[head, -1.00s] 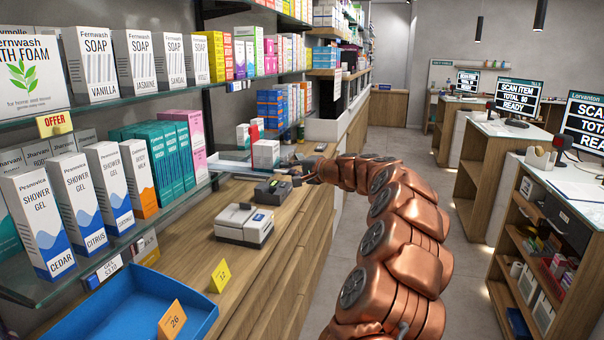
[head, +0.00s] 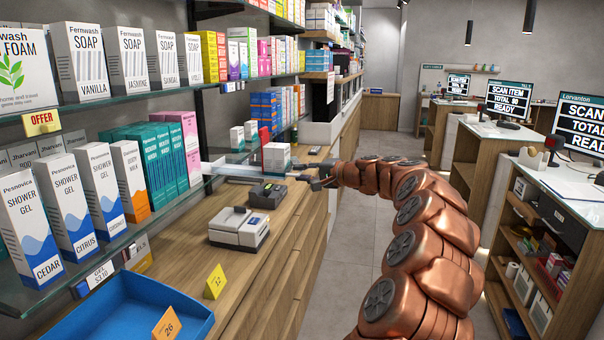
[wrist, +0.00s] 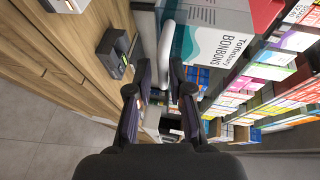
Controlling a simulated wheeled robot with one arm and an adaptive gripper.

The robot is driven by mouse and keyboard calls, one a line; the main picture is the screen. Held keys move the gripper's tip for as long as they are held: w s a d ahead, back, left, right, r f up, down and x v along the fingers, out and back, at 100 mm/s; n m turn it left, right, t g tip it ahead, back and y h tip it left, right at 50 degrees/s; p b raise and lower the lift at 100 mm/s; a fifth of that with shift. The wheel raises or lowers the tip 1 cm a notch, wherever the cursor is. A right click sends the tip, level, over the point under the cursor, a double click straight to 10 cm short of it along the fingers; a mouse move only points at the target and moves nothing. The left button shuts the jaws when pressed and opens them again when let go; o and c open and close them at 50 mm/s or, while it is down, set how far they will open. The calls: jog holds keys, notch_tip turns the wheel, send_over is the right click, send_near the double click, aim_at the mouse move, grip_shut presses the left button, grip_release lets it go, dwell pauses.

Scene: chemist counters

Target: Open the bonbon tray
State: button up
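A pale curved handle (wrist: 166,45) runs between the fingertips of my gripper (wrist: 162,78). The fingers are drawn in around the handle, though contact on both sides is hard to make out.
A dark device (head: 268,193) and a white printer-like machine (head: 240,228) stand on the counter nearer to me. A blue tray (head: 125,310) lies at front left. Shelves of boxes line the left. The aisle floor (head: 350,230) is clear; checkout counters (head: 490,200) stand right.

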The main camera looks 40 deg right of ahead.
jog(key=shift+o, duration=1)
jog(key=shift+w+a, duration=0.1)
jog(key=shift+a, duration=0.05)
jog(key=v, duration=1.2)
jog(key=shift+r, duration=0.1)
